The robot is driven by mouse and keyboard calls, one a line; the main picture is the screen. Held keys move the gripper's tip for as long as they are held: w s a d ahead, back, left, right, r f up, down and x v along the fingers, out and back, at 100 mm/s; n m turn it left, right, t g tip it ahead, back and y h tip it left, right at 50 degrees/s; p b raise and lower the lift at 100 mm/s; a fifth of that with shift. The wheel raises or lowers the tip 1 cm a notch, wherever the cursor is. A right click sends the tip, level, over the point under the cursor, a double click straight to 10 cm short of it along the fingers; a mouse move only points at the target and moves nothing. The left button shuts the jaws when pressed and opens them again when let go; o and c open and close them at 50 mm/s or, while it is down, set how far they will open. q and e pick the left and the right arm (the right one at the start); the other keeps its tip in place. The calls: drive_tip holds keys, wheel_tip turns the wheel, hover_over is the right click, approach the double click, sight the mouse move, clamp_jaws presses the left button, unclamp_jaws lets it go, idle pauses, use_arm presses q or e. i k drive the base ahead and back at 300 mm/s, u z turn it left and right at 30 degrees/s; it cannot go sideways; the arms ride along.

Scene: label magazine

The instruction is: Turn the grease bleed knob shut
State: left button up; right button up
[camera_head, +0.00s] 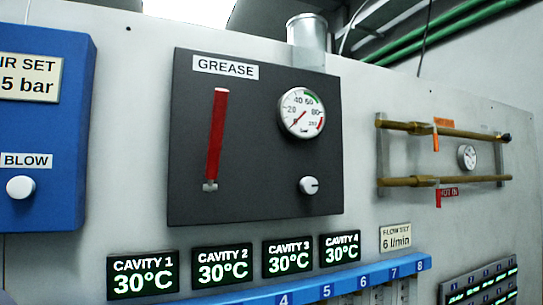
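The grease bleed knob (309,185) is a small white round knob with a dark pointer mark. It sits at the lower right of the dark grease panel (265,190), below a round pressure gauge (302,112) whose needle points to the low end of the scale. The panel carries a white GREASE label (225,67) and a red vertical bar (216,135) on its left. The knob is unobstructed. Neither of my grippers is in the head view.
A blue box (60,110) with a white BLOW knob (20,187) stands at the left. Several CAVITY displays (222,265) and a blue numbered rail (350,282) lie below. Brass pipes (450,131) with a small gauge are at the right. The space before the panel is clear.

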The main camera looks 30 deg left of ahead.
sight(310, 186)
drive_tip(key=k, duration=1.25)
drive_tip(key=z, duration=0.45)
drive_tip(key=i, duration=0.7)
drive_tip(key=z, duration=0.05)
